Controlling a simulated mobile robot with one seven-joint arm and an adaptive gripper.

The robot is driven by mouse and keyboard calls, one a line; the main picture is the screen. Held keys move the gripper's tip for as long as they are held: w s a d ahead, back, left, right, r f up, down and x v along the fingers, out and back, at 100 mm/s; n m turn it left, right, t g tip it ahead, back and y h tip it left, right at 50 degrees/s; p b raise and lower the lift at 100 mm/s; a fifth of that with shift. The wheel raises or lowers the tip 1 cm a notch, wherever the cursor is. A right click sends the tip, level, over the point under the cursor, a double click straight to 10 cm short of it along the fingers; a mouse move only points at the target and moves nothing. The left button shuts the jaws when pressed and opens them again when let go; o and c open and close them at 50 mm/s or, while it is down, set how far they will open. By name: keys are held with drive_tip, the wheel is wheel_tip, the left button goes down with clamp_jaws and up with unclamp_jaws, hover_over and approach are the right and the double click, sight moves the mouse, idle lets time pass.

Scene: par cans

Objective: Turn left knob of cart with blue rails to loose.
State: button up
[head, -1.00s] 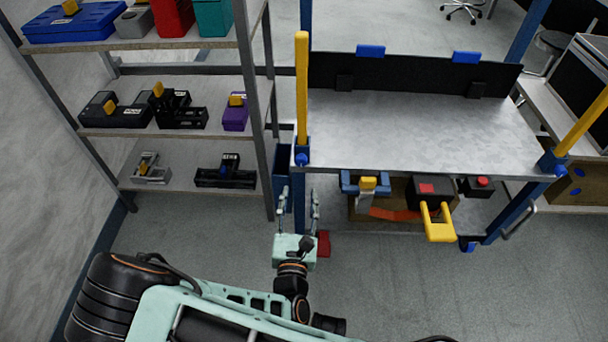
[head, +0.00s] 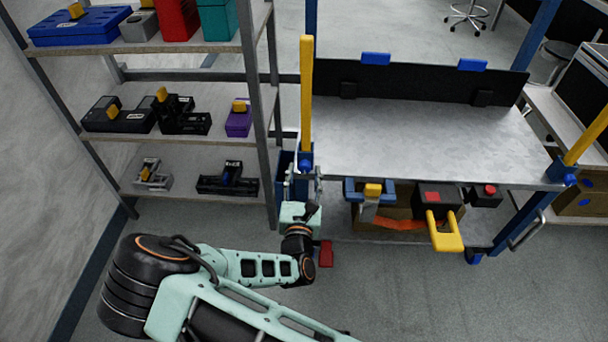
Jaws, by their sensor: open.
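The cart (head: 420,145) has a grey metal top, blue corner posts and two upright yellow bars. Its left knob (head: 306,167) is small and blue and sits at the foot of the left yellow bar (head: 306,95), on the blue post. A matching right knob (head: 570,180) sits at the right post. My gripper (head: 303,178) is open, pointing away from me, just below the left knob in the picture. Its fingers show on either side of the left blue post. I cannot tell whether they touch the knob or post.
A shelf rack (head: 190,142) with tool boxes stands close on the left. A yellow handle (head: 444,232) juts out from under the cart top. A red block (head: 326,253) is low beside my wrist. Open floor (head: 430,300) lies in front of the cart.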

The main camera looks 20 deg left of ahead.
clamp_jaws()
